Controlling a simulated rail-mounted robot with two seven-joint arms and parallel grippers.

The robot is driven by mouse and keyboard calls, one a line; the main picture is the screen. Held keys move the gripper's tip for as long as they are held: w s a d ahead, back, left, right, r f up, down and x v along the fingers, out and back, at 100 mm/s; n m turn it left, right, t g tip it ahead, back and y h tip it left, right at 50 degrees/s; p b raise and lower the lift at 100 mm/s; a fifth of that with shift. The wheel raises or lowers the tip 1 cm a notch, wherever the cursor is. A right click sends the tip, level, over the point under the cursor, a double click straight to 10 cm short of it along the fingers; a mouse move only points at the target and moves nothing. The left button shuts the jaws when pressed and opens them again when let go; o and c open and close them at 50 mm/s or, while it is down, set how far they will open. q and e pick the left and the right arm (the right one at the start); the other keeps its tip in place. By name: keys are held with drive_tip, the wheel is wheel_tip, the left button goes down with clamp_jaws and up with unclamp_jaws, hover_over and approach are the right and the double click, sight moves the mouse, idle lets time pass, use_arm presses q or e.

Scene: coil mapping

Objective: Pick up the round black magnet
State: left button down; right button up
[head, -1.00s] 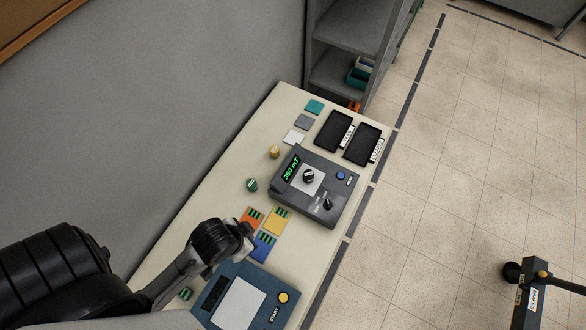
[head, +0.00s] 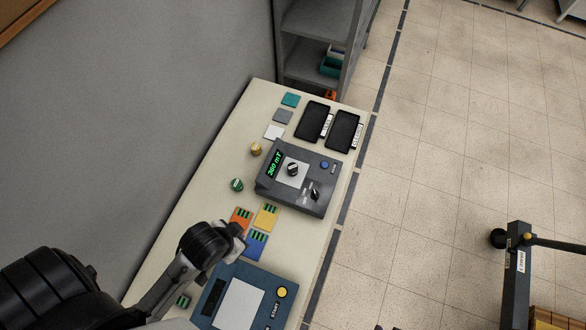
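I cannot make out a loose round black magnet for certain. A round black piece with a light mark (head: 292,169) sits on the pale plate of the grey meter, and I cannot tell whether it is a knob. A second black knob (head: 314,194) is near the meter's lower right. My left gripper (head: 240,240) is over the bench beside the blue and orange cards, below the meter in the picture. Its fingers are partly hidden by the wrist, and its opening is unclear. My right gripper is out of view.
The grey meter (head: 325,168) reads 360 mT. A blue box (head: 268,281) with a yellow button lies below my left gripper. Two black trays (head: 312,121) (head: 343,131) are at the bench's far end. Coloured cards and small green and yellow spools lie along the bench (head: 222,160). A shelf (head: 300,72) stands behind.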

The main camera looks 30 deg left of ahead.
use_arm(q)
drive_tip(key=c, duration=1.9)
unclamp_jaws()
drive_tip(key=o, duration=1.4)
drive_tip(key=shift+w, duration=0.1)
